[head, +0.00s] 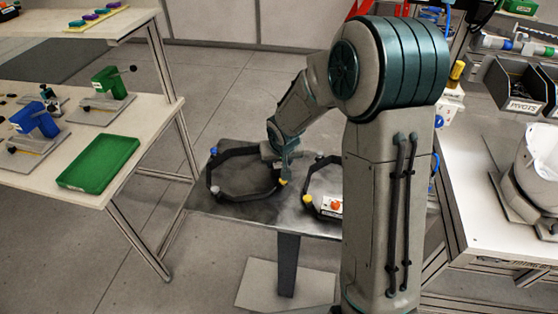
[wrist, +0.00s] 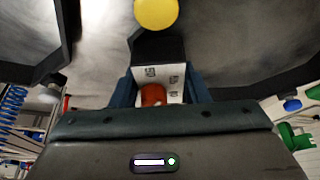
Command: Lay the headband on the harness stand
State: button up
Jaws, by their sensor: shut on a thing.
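A black, many-sided headband (head: 212,172) with blue and yellow knobs is at the left of the small grey table. My gripper (head: 284,168) is at its right side, fingers pointing down. In the wrist view my gripper (wrist: 158,85) is shut on the headband at a white marked block (wrist: 172,72) with an orange-red knob; a yellow knob (wrist: 156,12) is just beyond. I cannot tell whether the headband touches the table. A second black ring (head: 308,190), with a white label and red knob, lies to the right, partly hidden by my arm. I cannot surely identify the harness stand.
The small grey table (head: 225,208) carries both rings. A shelved bench at left holds a green tray (head: 100,163) and small fixtures. At right, a workbench (head: 470,215) holds a white helmet shell (head: 538,160) on a base and dark bins (head: 515,88). Floor behind the table is clear.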

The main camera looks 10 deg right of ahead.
jog(key=shift+f, duration=0.2)
jog(key=o, duration=1)
jog(key=shift+r, duration=0.1)
jog(key=shift+r, duration=0.3)
jog(key=v, duration=1.2)
jog(key=s+d+r, duration=0.2)
jog(key=s+d, duration=0.1)
jog(key=s, duration=0.8)
jog(key=s+d+r+g, duration=0.1)
jog(key=s+d+r, duration=0.2)
jog(key=s, duration=0.8)
jog(key=shift+m+p, duration=0.3)
